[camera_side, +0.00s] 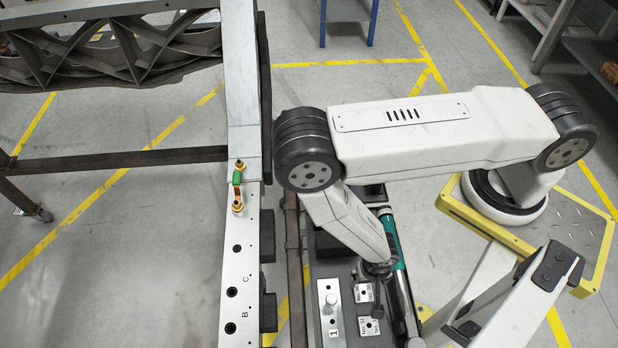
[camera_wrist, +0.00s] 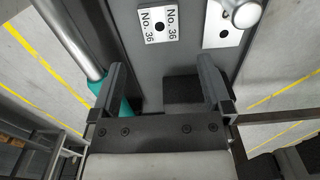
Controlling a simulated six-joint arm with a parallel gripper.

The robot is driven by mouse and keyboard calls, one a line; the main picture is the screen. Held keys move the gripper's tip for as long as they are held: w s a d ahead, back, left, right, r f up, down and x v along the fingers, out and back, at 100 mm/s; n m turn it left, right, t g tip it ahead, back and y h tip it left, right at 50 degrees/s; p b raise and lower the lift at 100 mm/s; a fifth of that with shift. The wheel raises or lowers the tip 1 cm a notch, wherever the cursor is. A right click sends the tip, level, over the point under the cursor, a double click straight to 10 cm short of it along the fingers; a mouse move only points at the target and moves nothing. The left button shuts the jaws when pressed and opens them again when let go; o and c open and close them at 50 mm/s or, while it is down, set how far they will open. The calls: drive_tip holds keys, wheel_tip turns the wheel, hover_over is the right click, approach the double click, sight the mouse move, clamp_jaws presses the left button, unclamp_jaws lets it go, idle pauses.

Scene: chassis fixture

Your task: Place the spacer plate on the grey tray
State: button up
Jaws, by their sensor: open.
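My gripper (camera_wrist: 161,64) is open and shows no object between its fingers in the wrist view. In the side view its tip is mostly hidden by my forearm. A small pale plate marked "No. 36" (camera_wrist: 157,24), with a central hole, lies on the dark grey tray surface (camera_wrist: 190,65), ahead of the fingers and apart from them. Small marked plates also show in the side view, one farther back (camera_side: 363,292) and one nearer (camera_side: 368,326). I cannot tell for certain which one is the spacer plate. A dark square patch (camera_wrist: 183,93) shows between the fingers.
A longer pale plate with an upright knob (camera_side: 331,308) stands left of the small plates. A teal and silver cylinder (camera_side: 398,245) runs along the tray's right side. The chassis rail (camera_side: 238,270), with lettered holes and a green-orange link (camera_side: 237,187), is left.

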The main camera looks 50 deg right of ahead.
drive_tip(key=shift+r, duration=2)
drive_tip(key=w+r+n+t, duration=0.1)
drive_tip(key=w+r+n, duration=0.3)
drive_tip(key=w+r, duration=1.05)
drive_tip(key=w+d+r+n, duration=0.1)
drive_tip(key=d+r+n, duration=0.1)
drive_tip(key=d+r, duration=0.4)
drive_tip(key=w+d+r+n+t, duration=0.1)
drive_tip(key=d+r+n, duration=0.2)
drive_tip(key=r, duration=0.9)
drive_tip(key=d, duration=0.3)
drive_tip(key=shift+d+t, duration=0.25)
drive_tip(key=shift+t, duration=0.05)
drive_tip(key=shift+w, duration=0.15)
